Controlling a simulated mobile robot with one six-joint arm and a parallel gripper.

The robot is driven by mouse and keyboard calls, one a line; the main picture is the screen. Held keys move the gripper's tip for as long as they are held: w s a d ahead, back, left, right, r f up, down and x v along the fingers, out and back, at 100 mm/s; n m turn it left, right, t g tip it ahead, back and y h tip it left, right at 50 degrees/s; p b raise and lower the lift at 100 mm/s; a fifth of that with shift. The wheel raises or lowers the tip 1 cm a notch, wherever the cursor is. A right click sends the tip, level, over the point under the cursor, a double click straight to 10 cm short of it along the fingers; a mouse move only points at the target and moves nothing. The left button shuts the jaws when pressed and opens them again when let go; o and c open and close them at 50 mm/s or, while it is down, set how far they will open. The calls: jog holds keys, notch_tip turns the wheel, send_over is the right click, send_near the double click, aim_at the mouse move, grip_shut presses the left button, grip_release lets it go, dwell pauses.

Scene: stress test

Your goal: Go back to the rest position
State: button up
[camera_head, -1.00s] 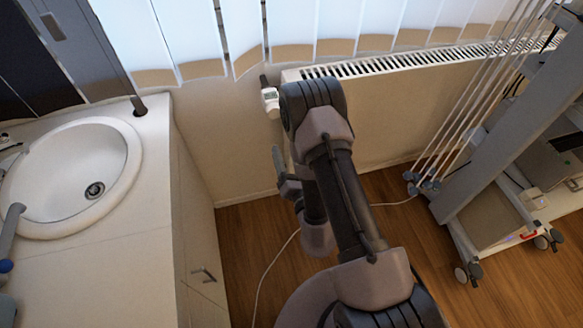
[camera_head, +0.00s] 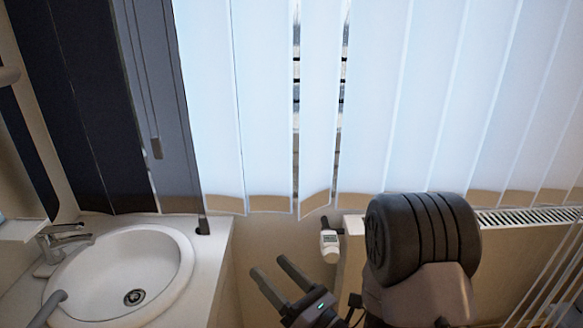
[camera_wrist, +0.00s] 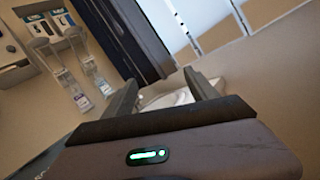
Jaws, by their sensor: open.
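My gripper (camera_head: 270,266) is at the bottom middle of the head view, in front of the beige wall, between the sink counter and the radiator. Its two dark fingers stand apart and point up and to the left. Nothing is between them. My dark, rounded arm joint is to its right; the rest of the arm is cut off by the lower edge. In the wrist view the gripper (camera_wrist: 162,80) also shows its fingers spread, with part of the white sink (camera_wrist: 165,100) visible beyond them, well away.
The sink (camera_head: 125,268) with its tap (camera_head: 65,238) is set in a white counter at lower left. A radiator (camera_head: 525,218) with a white valve (camera_head: 330,246) runs along the wall at right. Vertical blinds (camera_head: 380,100) hang behind. Dispensers (camera_wrist: 75,75) show in the wrist view.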

jog(key=s+a+r+n+g+y, duration=0.2)
jog(key=s+a+r+n+g, duration=0.2)
jog(key=s+n+g, duration=0.3)
jog(key=s+a+r+n+g+y, duration=0.2)
jog(key=s+a+r+n+g, duration=0.2)
jog(key=s+n+g, duration=0.3)
jog(key=s+d+f+n+g+h, duration=0.1)
jog(key=s+f+n+g+h, duration=0.1)
jog(key=s+n+g+h, duration=0.5)
jog(key=s+d+f+n+t+h, duration=0.2)
jog(key=d+t+h, duration=0.1)
jog(key=d, duration=0.2)
jog(key=s+d+f+n+t+h, duration=0.2)
jog(key=s+d+t, duration=0.1)
jog(key=d, duration=0.2)
jog(key=w+d+r+n+t+h, duration=0.2)
jog(key=w+d+r+t+h, duration=0.1)
jog(key=d, duration=0.6)
jog(key=w+t+h, duration=0.1)
jog(key=t, duration=0.1)
jog(key=shift+w+d+r+t+h, duration=0.2)
jog(key=shift+w+t+h, duration=0.1)
jog(key=shift+w+h, duration=0.1)
